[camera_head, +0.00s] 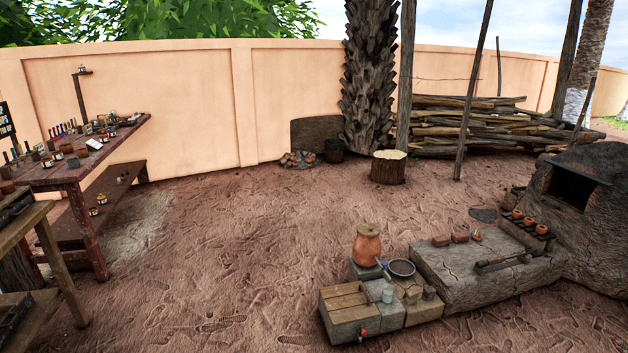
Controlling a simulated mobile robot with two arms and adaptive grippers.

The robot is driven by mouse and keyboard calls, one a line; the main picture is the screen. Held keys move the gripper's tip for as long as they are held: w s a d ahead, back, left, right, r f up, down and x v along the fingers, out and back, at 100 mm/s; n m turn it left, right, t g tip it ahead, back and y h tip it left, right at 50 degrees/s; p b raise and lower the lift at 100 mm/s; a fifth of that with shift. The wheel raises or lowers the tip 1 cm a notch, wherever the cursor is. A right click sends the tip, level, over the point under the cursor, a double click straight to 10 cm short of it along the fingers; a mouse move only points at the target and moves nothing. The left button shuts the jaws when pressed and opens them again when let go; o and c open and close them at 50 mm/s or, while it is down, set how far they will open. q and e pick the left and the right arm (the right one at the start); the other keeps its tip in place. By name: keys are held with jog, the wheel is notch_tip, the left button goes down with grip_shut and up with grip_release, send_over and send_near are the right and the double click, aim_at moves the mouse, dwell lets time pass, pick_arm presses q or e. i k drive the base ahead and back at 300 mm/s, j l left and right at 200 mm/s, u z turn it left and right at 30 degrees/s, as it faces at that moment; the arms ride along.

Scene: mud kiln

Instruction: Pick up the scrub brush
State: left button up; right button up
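I cannot make out a scrub brush for certain. A small bluish item (382,268) lies between the clay jar (367,246) and a dark round pan (401,267) on the low stone blocks at the lower right of centre. It is too small to tell whether it is a brush or the pan's handle. A long dark tool (503,262) lies on the stone slab (455,280) to the right, and its kind is unclear. Neither of my grippers is in view.
A wooden box with a red tap (345,310) sits at the blocks' front. A mud kiln (590,215) stands right. A red table (70,175) with many small items and a nearer wooden bench (45,250) stand left. A stump (388,170) is farther back. The middle ground is clear.

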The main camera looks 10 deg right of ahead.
aim_at(411, 296)
jog(key=i+l+z, duration=0.2)
jog(key=i+z, duration=0.55)
jog(key=i, duration=0.15)
jog(key=i+z, duration=0.4)
jog(key=i+j+z, duration=0.35)
jog(key=i+l, duration=0.05)
jog(key=i, duration=0.1)
